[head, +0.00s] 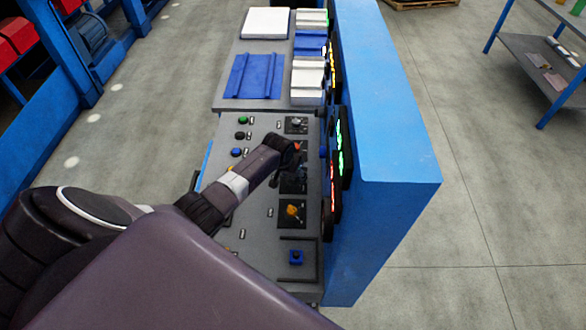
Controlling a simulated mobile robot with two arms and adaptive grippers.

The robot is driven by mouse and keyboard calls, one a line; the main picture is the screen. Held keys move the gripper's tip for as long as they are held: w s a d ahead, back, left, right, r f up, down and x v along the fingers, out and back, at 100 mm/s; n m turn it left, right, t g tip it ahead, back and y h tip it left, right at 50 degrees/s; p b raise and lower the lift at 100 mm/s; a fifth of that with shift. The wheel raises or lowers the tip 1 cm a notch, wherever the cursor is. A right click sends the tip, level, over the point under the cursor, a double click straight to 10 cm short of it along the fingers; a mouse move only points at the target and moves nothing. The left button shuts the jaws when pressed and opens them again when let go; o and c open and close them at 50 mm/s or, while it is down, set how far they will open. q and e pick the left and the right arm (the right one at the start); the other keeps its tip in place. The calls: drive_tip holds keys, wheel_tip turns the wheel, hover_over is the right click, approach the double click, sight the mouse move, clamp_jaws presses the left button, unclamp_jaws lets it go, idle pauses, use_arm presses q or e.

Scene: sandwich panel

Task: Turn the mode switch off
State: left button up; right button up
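A grey control panel (255,218) carries several knobs and buttons, and I cannot read which one is the mode switch. A grey switch on a dark plate (296,123) sits near the panel's far right edge. An orange knob on a dark plate (292,211) sits nearer on the right side. My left arm reaches over the panel from the left. Its gripper (286,172) is dark and small, over the right-hand column of switches between these two. It partly hides a dark plate there. I cannot tell whether its fingers are open or touch anything. My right gripper is not in view.
A blue button (296,257) sits on the near right of the panel. A tall blue cabinet (385,150) with red and green displays borders the panel's right side. White and blue blocks (255,76) lie beyond the panel. Open floor lies right, with a shelf (545,65).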

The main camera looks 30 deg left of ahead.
use_arm(q)
drive_tip(key=shift+r, duration=0.1)
drive_tip(key=v, duration=1.1)
drive_tip(key=shift+s+r, duration=0.25)
drive_tip(key=shift+r, duration=0.1)
idle(0.4)
